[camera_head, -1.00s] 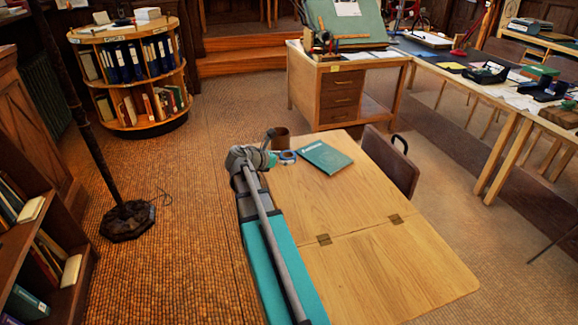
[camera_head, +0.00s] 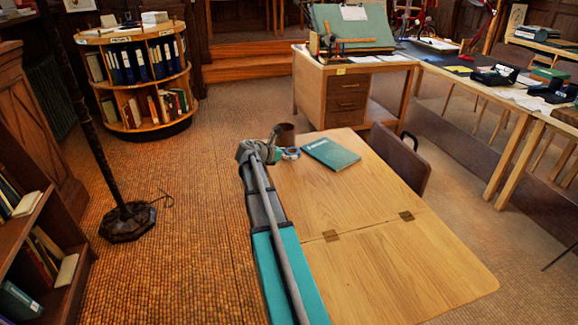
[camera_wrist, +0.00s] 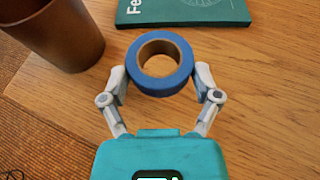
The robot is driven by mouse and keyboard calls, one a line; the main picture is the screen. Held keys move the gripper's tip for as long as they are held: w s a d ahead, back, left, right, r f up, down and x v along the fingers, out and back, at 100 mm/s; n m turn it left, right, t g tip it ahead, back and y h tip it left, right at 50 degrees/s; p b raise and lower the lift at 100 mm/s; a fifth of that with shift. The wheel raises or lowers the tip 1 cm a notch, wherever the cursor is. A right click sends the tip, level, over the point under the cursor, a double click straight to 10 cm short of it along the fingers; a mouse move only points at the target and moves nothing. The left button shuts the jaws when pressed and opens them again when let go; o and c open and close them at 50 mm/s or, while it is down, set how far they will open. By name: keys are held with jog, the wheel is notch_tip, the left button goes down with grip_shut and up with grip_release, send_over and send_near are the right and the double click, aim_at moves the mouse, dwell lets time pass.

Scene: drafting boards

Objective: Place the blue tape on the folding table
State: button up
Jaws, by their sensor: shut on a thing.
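The blue tape (camera_wrist: 160,84) is a blue roll with a brown core. In the wrist view my gripper (camera_wrist: 161,80) has its two fingers against the roll's left and right sides and is shut on it. The roll also shows small in the head view (camera_head: 291,153), at the end of my arm. The folding table (camera_head: 345,205) has a light wood top with two hinges. The tape is over the table's far left part; I cannot tell whether it touches the top.
A brown cup (camera_wrist: 58,30) stands close to the left of the tape. A teal book (camera_wrist: 184,10) lies just beyond it. A chair (camera_head: 400,160) stands at the table's right side. The near half of the tabletop is clear.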

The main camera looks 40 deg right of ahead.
aim_at(288, 166)
jog(key=shift+f, duration=0.1)
dwell(0.3)
jog(key=shift+w+d+f+b, duration=0.35)
jog(key=shift+f+b, duration=0.15)
jog(key=shift+b, duration=0.1)
jog(key=shift+f+b, duration=1.4)
jog(key=shift+f, duration=0.05)
jog(key=shift+f, duration=0.1)
jog(key=o, duration=0.8)
jog(key=shift+r, duration=0.2)
